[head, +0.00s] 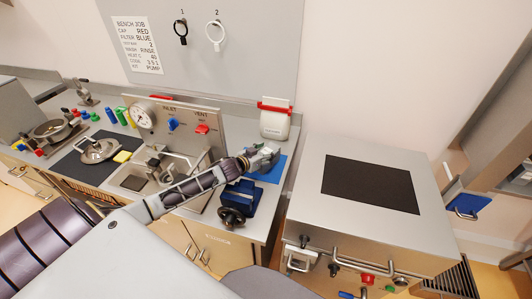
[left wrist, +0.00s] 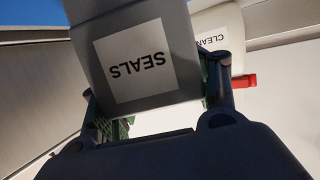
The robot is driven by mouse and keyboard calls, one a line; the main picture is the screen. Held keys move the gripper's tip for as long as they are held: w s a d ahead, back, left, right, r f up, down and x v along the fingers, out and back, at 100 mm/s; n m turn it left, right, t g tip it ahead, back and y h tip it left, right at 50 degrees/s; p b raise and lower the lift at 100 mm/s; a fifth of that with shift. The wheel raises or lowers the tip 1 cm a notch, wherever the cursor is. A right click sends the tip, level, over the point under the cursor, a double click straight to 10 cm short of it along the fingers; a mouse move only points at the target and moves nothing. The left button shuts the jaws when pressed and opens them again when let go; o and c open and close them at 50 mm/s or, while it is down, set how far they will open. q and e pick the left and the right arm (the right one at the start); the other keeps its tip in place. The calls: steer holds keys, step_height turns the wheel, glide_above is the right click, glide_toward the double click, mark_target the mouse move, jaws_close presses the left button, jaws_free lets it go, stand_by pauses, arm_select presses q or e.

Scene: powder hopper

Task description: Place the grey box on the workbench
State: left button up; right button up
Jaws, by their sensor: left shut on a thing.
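The grey box (left wrist: 182,62), with a white label reading SEALS, sits between the two fingers of my left gripper (left wrist: 160,95) in the left wrist view. The gripper is shut on it. In the head view my left gripper (head: 262,159) is over the right end of the steel workbench (head: 258,222), by the blue mat (head: 274,173). The box is small there and partly hidden by the gripper. I cannot tell whether its underside touches the mat. My right gripper is not in view.
A white container (head: 275,123) with a red clip stands behind the gripper. A blue device with a black knob (head: 232,216) is in front. A gauge panel (head: 172,118) and sink (head: 160,172) are left. A steel cabinet (head: 310,180) with a dark top mat is right.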

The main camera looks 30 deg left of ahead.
arm_select(q)
steer(key=o, duration=1.4)
steer(key=shift+f, duration=0.1)
steer(key=shift+s, duration=0.15)
steer(key=shift+v, duration=5.85)
